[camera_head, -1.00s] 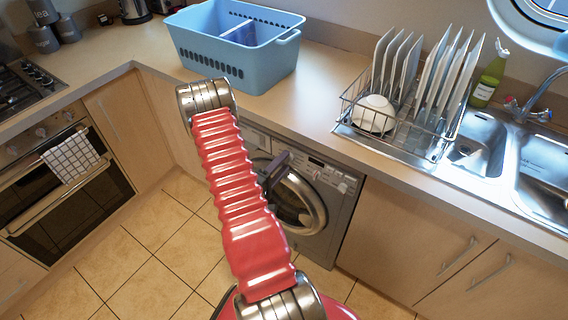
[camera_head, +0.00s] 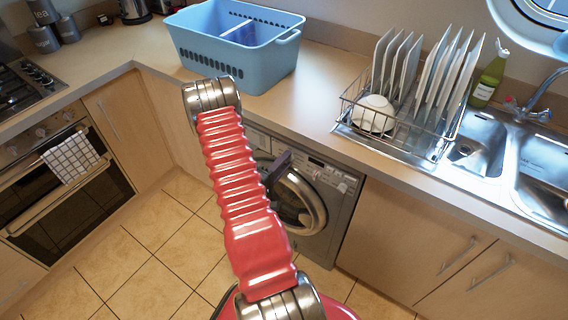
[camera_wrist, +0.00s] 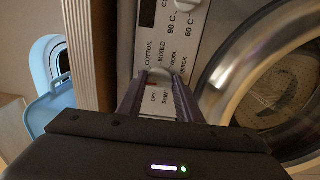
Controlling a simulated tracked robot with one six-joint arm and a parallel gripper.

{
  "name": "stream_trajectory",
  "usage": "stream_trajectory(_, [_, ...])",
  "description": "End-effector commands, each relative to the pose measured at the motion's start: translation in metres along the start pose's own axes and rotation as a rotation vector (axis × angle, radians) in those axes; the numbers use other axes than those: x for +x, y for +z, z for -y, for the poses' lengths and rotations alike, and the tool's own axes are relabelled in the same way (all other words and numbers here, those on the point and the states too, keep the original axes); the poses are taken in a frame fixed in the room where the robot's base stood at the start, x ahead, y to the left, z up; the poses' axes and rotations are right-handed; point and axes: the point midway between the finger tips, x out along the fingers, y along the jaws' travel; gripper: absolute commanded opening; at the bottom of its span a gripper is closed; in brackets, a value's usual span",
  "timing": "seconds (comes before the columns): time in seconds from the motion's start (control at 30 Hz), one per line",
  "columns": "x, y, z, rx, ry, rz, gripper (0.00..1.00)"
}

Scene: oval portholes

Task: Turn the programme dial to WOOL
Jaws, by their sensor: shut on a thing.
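The programme dial (camera_wrist: 160,75) is a pale round knob on the washing machine's light panel, seen in the wrist view. The labels COTTON, MIXED, WOOL and QUICK fan out around its far side. My gripper (camera_wrist: 158,82) is shut on the dial, one dark finger on each side. The fingers cover part of the knob, and I cannot tell which label its mark points to. In the head view the washing machine (camera_head: 337,190) stands under the counter. My arm hides the dial there.
In the wrist view a second dial (camera_wrist: 188,5) with temperature marks sits farther along the panel, and the round door (camera_wrist: 265,85) is close on the right. A blue basket (camera_head: 235,50) and a dish rack (camera_head: 390,135) stand on the counter above.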

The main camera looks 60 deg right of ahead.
Motion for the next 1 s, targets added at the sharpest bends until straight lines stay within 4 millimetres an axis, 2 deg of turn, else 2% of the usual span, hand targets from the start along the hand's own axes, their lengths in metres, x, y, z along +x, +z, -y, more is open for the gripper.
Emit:
stream_trajectory(0.07, [-0.0052, 0.0008, 0.0019, -0.003, -0.005, -0.002, 0.10])
stream_trajectory(0.57, [0.0006, 0.0002, 0.0029, 0.101, -0.007, 0.000, 0.09])
stream_trajectory(1.0, [0.0009, 0.0003, 0.0045, 0.450, -0.008, 0.003, 0.10])
